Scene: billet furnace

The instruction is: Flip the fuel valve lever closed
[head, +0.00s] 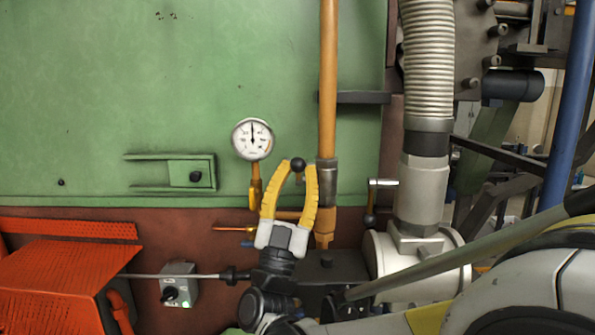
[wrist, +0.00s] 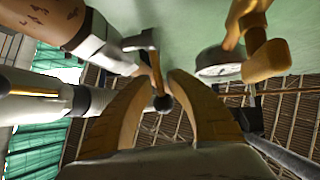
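A lever with a black ball knob (head: 298,164) shows beside the orange vertical pipe (head: 328,80). In the wrist view the knob (wrist: 162,102) hangs on a rod from a grey metal bracket (wrist: 142,40). My gripper (head: 297,169) points up with its two yellow fingers apart. The knob appears between the fingertips in both views, with no clear contact. My gripper (wrist: 162,80) holds nothing that I can see. The lever's pivot is largely hidden in the head view. A second black-knobbed lever (head: 370,220) hangs from a silver fitting to the right.
A round gauge (head: 252,139) is close left of my fingers, on a yellow fitting. A ribbed grey hose (head: 428,60) rises at the right. A grey switch box (head: 178,284) and red perforated guard (head: 65,275) are lower left. The green panel (head: 120,80) is flat and open.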

